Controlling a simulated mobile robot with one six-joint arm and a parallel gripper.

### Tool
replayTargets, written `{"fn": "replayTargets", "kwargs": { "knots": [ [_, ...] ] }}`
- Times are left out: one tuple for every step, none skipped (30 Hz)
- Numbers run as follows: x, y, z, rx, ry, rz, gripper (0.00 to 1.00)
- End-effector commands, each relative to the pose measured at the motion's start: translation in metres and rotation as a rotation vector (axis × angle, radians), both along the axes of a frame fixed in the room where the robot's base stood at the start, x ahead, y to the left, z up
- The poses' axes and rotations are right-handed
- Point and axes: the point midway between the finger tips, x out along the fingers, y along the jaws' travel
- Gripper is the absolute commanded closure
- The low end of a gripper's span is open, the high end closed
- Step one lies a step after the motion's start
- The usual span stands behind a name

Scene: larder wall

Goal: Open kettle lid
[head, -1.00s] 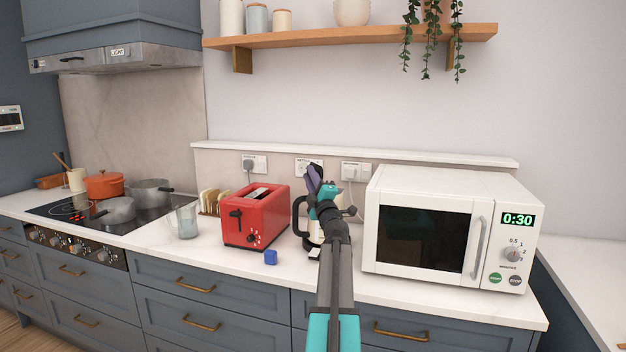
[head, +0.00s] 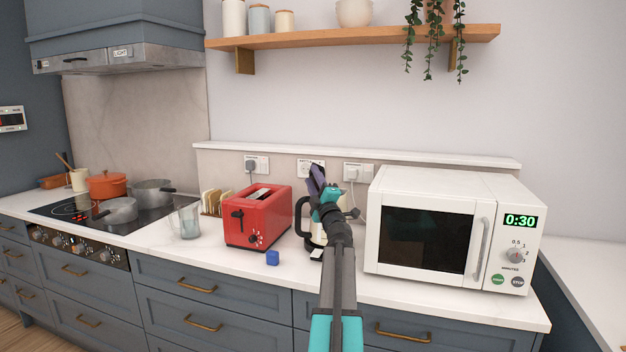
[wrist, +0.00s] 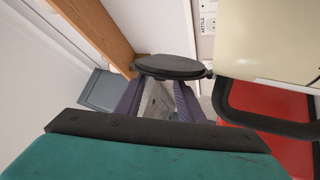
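The kettle, cream with a black handle (head: 298,215), stands on the counter between toaster and microwave, largely hidden behind my arm in the head view. Its cream body (wrist: 265,40) fills the upper right of the wrist view. The round black lid (wrist: 172,67) stands raised from the body, joined at its handle-side edge; the head view does not show it clearly. My gripper (head: 315,178) is above the kettle. In the wrist view its purple fingers (wrist: 158,92) are apart with a gap between them, the lid just beyond the tips. Nothing is held; contact with the lid cannot be told.
The red toaster (head: 258,217) stands close on the left and the white microwave (head: 430,230) on the right. A wooden shelf (head: 350,36) is above. A glass jug (head: 187,221) stands farther left.

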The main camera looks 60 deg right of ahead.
Motion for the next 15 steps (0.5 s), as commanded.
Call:
{"fn": "replayTargets", "kwargs": {
  "knots": [
    [-0.003,0.003,-0.002,0.0,0.0,0.0,0.65],
    [-0.005,0.004,-0.003,0.0,0.0,0.0,0.65],
    [-0.007,0.006,-0.005,0.0,0.0,0.0,0.65],
    [-0.009,0.008,-0.006,0.0,0.0,0.0,0.65],
    [-0.011,0.009,-0.007,0.0,0.0,-0.001,0.65],
    [-0.013,0.012,-0.009,0.001,0.001,-0.001,0.65],
    [-0.015,0.014,-0.01,0.001,0.001,-0.001,0.65],
    [-0.018,0.015,-0.011,0.001,0.001,-0.001,0.65],
    [-0.02,0.018,-0.013,0.001,0.001,-0.001,0.65],
    [-0.023,0.02,-0.014,0.001,0.001,-0.001,0.65],
    [-0.025,0.021,-0.016,0.001,0.001,-0.001,0.65],
    [-0.028,0.024,-0.018,0.001,0.001,-0.001,0.65],
    [-0.03,0.025,-0.019,0.001,0.001,-0.001,0.65],
    [-0.032,0.027,-0.02,0.0,0.0,-0.001,0.65],
    [-0.035,0.029,-0.022,0.0,0.0,-0.001,0.65]
  ]
}}
